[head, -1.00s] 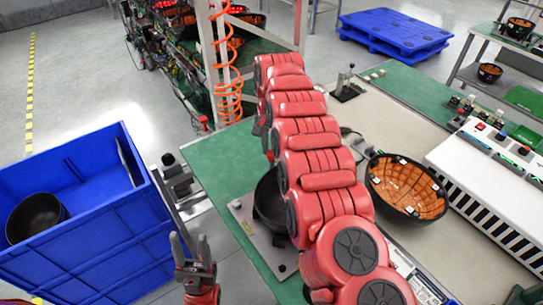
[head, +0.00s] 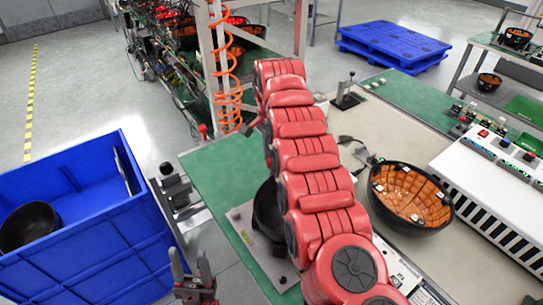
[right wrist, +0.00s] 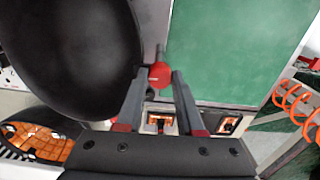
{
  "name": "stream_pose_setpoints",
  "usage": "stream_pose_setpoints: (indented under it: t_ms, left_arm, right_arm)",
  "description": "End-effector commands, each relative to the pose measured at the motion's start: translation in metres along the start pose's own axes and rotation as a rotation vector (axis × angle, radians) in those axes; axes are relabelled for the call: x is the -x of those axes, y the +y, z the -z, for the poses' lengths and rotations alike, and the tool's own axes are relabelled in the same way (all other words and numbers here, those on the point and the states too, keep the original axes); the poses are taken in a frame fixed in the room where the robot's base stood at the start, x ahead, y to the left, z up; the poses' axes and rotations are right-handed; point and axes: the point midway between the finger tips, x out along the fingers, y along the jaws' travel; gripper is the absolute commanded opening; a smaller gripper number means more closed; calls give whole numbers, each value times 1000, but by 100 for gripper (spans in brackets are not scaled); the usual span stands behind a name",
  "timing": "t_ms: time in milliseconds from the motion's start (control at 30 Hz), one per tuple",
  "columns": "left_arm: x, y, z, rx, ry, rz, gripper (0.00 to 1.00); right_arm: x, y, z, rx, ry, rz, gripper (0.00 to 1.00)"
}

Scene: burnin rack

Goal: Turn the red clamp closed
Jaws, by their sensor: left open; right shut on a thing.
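The red clamp (right wrist: 160,74) shows in the right wrist view as a round red knob, beside the black bowl (right wrist: 70,50). My right gripper (right wrist: 158,82) has its two fingers on either side of the knob and is shut on it. In the head view the bowl (head: 266,208) sits on a metal plate (head: 262,250) on the green bench, partly hidden by my red right arm. That arm also hides the clamp and my right gripper there. My left gripper (head: 191,272) is open and empty, low in the picture, between the blue crate and the bench.
A blue crate (head: 90,235) with a dark bowl (head: 28,226) stands at the left. An orange-lined bowl (head: 410,195) and a white unit (head: 490,185) are on the bench to the right. An orange coiled hose (head: 228,85) hangs by a post at the back.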

Motion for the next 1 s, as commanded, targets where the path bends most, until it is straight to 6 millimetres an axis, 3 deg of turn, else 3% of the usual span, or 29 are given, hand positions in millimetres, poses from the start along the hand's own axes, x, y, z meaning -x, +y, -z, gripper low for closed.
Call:
stream_pose_setpoints:
  t_ms: [200,233,400,767,933,1000]
  left_arm:
    - [0,0,0,0,0,0,50]
    - [0,0,0,0,0,0,50]
    - [0,0,0,0,0,0,50]
    - [0,0,0,0,0,0,50]
    - [0,0,0,0,0,0,50]
    - [-16,-1,3,0,0,0,50]
  right_arm:
    - [0,0,0,1,-1,-1,0]
    - [0,0,0,1,-1,-1,40]
    - [0,0,0,1,-1,0,66]
    - [6,0,0,1,-1,2,66]
    - [30,1,2,-1,-1,-1,66]
    - [51,1,3,-3,1,-1,66]
